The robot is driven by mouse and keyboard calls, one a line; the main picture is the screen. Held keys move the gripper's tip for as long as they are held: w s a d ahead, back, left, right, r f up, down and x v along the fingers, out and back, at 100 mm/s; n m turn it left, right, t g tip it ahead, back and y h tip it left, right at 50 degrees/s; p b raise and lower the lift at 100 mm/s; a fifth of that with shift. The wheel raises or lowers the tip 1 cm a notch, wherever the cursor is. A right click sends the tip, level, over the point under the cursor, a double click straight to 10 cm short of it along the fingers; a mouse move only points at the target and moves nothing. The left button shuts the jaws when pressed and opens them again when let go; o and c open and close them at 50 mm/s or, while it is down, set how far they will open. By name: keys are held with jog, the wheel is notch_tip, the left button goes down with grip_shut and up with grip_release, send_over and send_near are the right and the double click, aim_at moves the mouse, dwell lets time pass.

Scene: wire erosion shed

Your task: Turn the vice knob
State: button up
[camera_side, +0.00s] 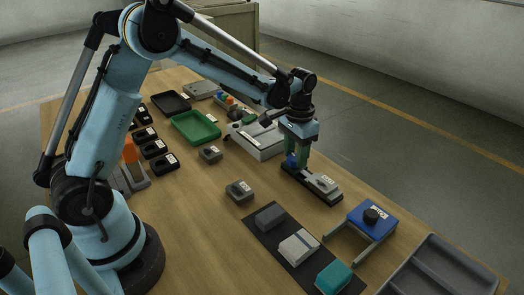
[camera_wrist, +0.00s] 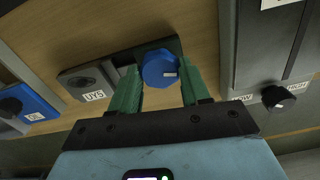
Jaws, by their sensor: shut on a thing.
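The vice (camera_side: 323,184) is a long dark base with a grey labelled block on it, right of the table's middle. Its blue knob (camera_wrist: 160,68) is round with a pale mark on its right side. My gripper (camera_wrist: 160,75) has green fingers shut on the blue knob, one on each side. In the side view the gripper (camera_side: 296,160) points down at the vice's far end, and its fingers partly hide the knob (camera_side: 291,160). The grey block (camera_wrist: 88,82) shows left of the knob in the wrist view.
A pale box with a black knob (camera_wrist: 278,98) stands close beside the vice. A blue device (camera_side: 360,219) with a black knob is nearer the front. A dark mat (camera_side: 290,262) holds several blocks. A green tray (camera_side: 196,127) and a grey tray (camera_side: 440,270) are also on the table.

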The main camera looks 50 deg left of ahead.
jog(key=m, duration=0.4)
jog(key=shift+m, duration=0.3)
jog(key=m, duration=0.4)
jog(key=shift+m, duration=0.3)
jog(key=o, duration=1.1)
jog(key=shift+c, duration=0.2)
notch_tip(320, 180, up, 12)
